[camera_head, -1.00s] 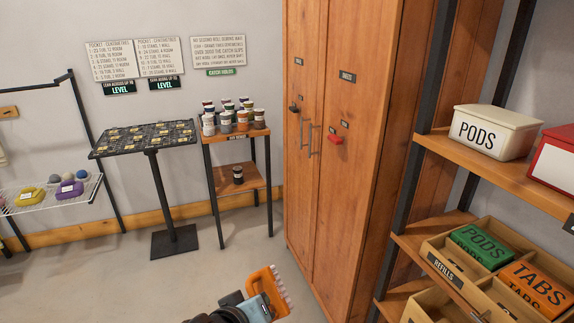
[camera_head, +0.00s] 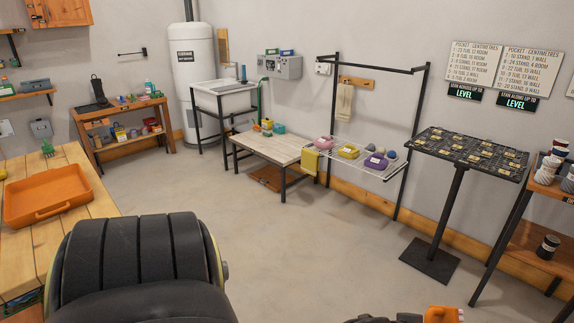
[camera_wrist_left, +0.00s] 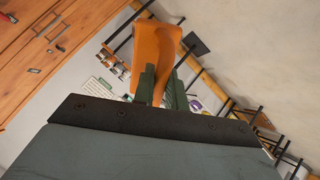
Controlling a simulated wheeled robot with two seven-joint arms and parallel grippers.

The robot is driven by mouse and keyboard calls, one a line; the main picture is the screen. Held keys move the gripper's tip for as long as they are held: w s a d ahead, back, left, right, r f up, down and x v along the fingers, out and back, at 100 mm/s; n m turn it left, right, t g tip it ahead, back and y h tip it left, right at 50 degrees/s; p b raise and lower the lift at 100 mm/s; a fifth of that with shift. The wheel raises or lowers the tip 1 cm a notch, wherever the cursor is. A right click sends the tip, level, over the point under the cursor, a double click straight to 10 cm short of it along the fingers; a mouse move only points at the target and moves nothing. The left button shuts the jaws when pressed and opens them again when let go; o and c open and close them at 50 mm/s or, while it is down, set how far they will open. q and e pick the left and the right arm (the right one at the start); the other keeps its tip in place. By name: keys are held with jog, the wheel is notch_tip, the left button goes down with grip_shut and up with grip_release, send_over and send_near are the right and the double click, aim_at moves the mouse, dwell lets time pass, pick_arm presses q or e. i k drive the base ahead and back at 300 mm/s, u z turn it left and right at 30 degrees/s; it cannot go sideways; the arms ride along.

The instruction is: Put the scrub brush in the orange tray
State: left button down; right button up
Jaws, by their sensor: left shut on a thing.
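The orange tray (camera_head: 72,206) lies on a wooden worktop at the left of the head view, its inside looking empty. My left gripper (camera_head: 408,318) shows only at the bottom edge of the head view, right of centre. It is shut on the orange scrub brush (camera_head: 443,314), which is held in the air well to the right of the tray and mostly cut off by the frame. In the left wrist view the orange brush (camera_wrist_left: 152,45) stands out between the two fingers of my left gripper (camera_wrist_left: 162,85). Its bristles are not clear there. My right gripper is not in view.
The wooden worktop (camera_head: 95,170) has bare planks around the tray. A low bench (camera_head: 270,150), a wire rack (camera_head: 365,162) and a black stand (camera_head: 440,210) line the wall. Open concrete floor (camera_head: 300,235) lies between. My own dark arm part covers the lower left foreground.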

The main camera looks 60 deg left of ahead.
aim_at(41, 207)
jog(key=u, duration=3.2)
jog(key=i, duration=1.45)
